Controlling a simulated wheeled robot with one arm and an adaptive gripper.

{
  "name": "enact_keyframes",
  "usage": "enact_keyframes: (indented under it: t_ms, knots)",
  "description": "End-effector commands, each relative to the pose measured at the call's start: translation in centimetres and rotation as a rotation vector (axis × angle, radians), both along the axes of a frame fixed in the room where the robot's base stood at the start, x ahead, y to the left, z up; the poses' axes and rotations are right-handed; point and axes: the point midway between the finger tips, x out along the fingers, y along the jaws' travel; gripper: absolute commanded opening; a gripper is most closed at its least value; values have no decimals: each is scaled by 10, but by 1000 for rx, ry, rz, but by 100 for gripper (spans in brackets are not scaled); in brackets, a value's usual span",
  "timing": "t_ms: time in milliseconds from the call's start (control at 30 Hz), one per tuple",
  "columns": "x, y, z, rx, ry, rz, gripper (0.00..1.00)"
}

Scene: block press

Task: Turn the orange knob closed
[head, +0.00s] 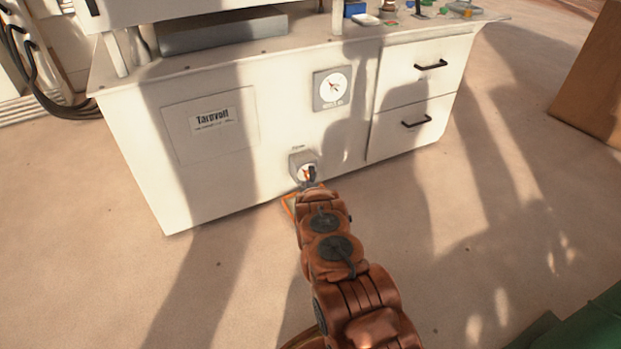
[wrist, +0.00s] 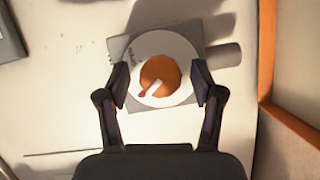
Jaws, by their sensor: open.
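The orange knob (wrist: 160,80) sits on a white round dial on a grey plate, in the middle of the wrist view. It bears a white pointer with a red tip that points to the lower left. My gripper (wrist: 160,84) is open, with one dark finger on each side of the dial and the knob between them. A gap shows between each finger and the knob. In the head view my gripper (head: 308,178) is at the low dial plate (head: 298,159) on the cabinet front, and my arm hides most of the knob there.
The white cabinet (head: 270,150) carries a gauge (head: 332,87) above the knob and two drawers with black handles (head: 431,65) at the right. An orange-edged frame (wrist: 290,125) stands at the right of the wrist view.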

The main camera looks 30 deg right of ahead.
Motion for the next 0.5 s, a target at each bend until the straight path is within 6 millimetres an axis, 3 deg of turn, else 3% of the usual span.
enact_keyframes:
  t_ms: [233, 500]
  knots:
    - [-6, 3, 0, 0, 1, 0, 67]
    - [-26, 14, 1, 1, 3, 0, 67]
